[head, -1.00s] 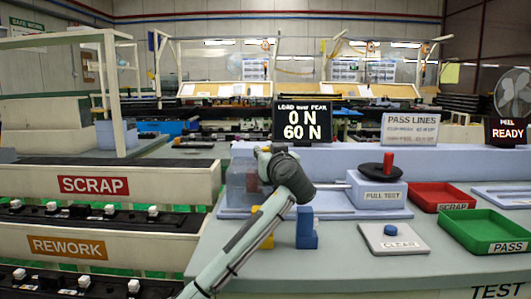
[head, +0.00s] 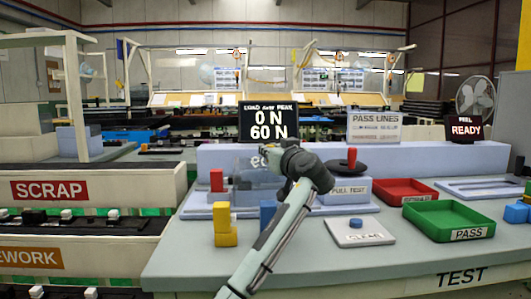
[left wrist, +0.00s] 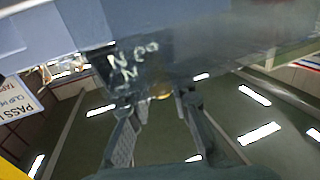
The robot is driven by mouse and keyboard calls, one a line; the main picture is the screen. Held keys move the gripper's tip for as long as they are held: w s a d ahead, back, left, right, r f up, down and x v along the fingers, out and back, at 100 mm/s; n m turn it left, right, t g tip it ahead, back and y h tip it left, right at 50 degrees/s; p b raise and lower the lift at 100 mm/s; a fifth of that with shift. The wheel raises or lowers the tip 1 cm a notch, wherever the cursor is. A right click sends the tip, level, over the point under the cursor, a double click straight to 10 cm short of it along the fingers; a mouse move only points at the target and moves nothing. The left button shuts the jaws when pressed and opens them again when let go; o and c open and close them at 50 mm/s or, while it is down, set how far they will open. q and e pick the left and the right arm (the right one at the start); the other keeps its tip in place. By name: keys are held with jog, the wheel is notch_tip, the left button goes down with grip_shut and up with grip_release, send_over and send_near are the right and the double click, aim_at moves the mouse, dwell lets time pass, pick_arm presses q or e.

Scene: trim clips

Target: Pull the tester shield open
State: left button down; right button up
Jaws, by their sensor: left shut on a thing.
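The tester shield (head: 256,168) is a clear box-like cover on the tester, in front of the LOAD over PEAK display. My left gripper (head: 268,149) is at its top and shut on it, though the wrist hides most of the grip in the head view. The left wrist view shows my left fingers (left wrist: 160,98) against the shield's edge, with a small yellow spot between them. A red part (head: 217,180) of the tester stands uncovered left of the shield. The pull test block (head: 347,190), with a red-topped lever, is to its right. My right gripper is not in view.
A CLEAR button plate (head: 357,232), a red tray (head: 405,187) and a green PASS tray (head: 447,220) lie to the right. The bench front left is bare.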

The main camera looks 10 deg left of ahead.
pick_arm(q)
jog(key=c, duration=1.3)
grip_release()
jog(key=shift+a, duration=0.1)
jog(key=shift+c, duration=0.2)
jog(key=v, duration=1.2)
jog(key=shift+f, duration=0.1)
